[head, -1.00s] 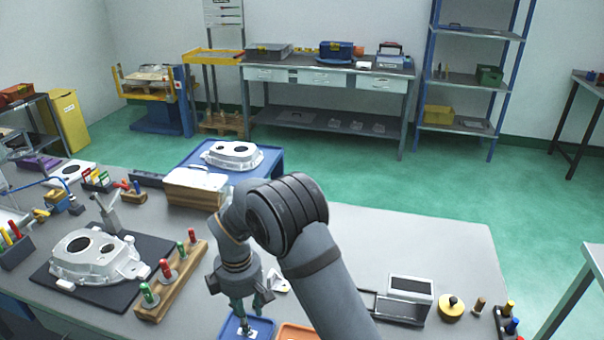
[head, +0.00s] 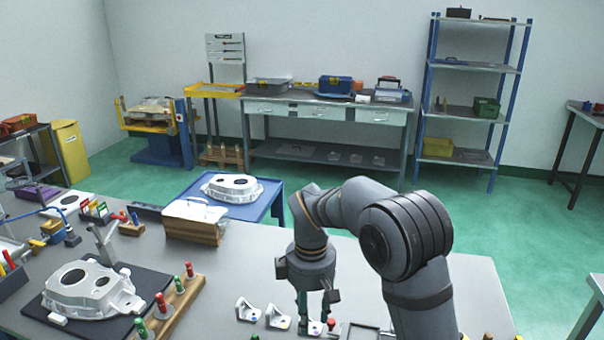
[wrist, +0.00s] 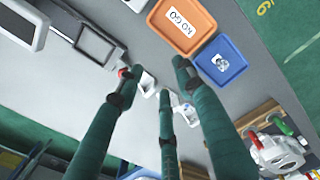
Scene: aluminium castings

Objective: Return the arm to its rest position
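My arm reaches over the grey workbench (head: 385,270) from the lower right of the head view, bent at the elbow. My gripper (head: 316,318) points down over the bench, its tips near the frame's bottom edge. In the wrist view its green fingers (wrist: 155,80) are spread apart, and I see nothing held between them. Small white brackets (head: 277,317) stand on the bench beside the gripper. In the wrist view a bracket (wrist: 148,84) shows beyond the fingers. A small red item (wrist: 124,72) shows at the left fingertip; I cannot tell whether they touch.
The wrist view shows an orange tray (wrist: 203,32) and a blue tray (wrist: 240,62) close to the fingers. A casting (head: 88,290) on a black mat and a wooden pin rack (head: 180,312) lie at left.

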